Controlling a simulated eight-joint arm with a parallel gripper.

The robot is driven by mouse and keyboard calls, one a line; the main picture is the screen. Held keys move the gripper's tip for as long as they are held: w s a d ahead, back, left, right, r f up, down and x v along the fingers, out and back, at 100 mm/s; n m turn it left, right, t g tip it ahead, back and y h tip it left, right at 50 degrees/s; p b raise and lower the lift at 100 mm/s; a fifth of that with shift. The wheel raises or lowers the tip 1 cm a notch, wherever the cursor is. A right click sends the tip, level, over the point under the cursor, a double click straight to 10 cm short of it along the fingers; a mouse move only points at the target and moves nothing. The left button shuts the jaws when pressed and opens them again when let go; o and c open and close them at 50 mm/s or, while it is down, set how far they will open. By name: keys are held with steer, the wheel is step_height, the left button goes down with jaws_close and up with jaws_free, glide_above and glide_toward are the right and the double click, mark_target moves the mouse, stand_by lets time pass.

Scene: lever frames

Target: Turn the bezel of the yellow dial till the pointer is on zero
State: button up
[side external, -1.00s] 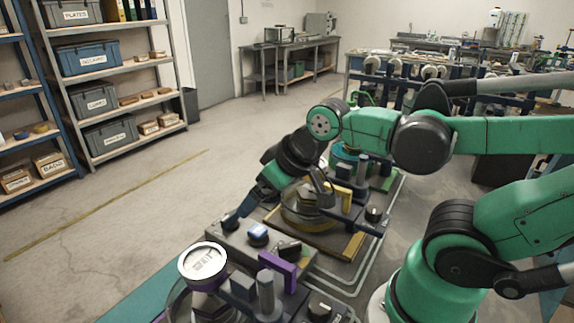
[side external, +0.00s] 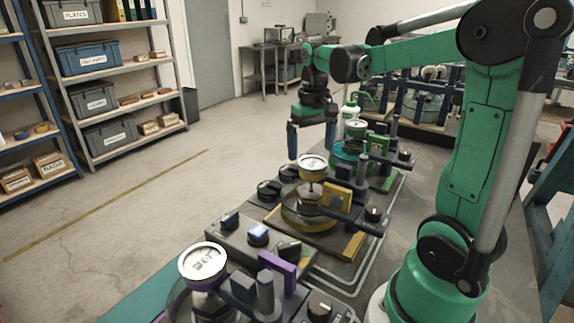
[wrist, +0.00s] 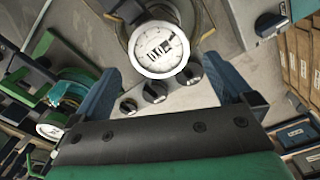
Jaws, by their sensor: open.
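The yellow dial (side external: 312,163) has a round white face on a yellow body and stands on the middle fixture in the side external view. In the wrist view, a white-rimmed dial (wrist: 158,50), which appears to be the same one, lies between my fingers. Its face has dark marks, but the pointer reading is too small to tell. My gripper (side external: 310,152) is open, with its blue fingers pointing down just above the dial. In the wrist view my gripper (wrist: 162,68) has a finger on either side of the dial, with gaps visible. I cannot tell their height over the bezel.
A purple-fixture dial (side external: 203,262) stands in front, with switches (side external: 258,234) on a grey box beside it. A green-fixture dial (side external: 355,125) stands behind. A yellow block (side external: 338,195) and a dark knob (side external: 374,214) sit right of the yellow dial. The floor at left is clear.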

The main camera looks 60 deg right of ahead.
mark_target(311, 160)
steer(key=shift+f, duration=1.05)
steer(key=c, duration=1.2)
steer(key=shift+m, duration=0.6)
steer(key=o, duration=1.2)
steer(key=shift+r, duration=2.8)
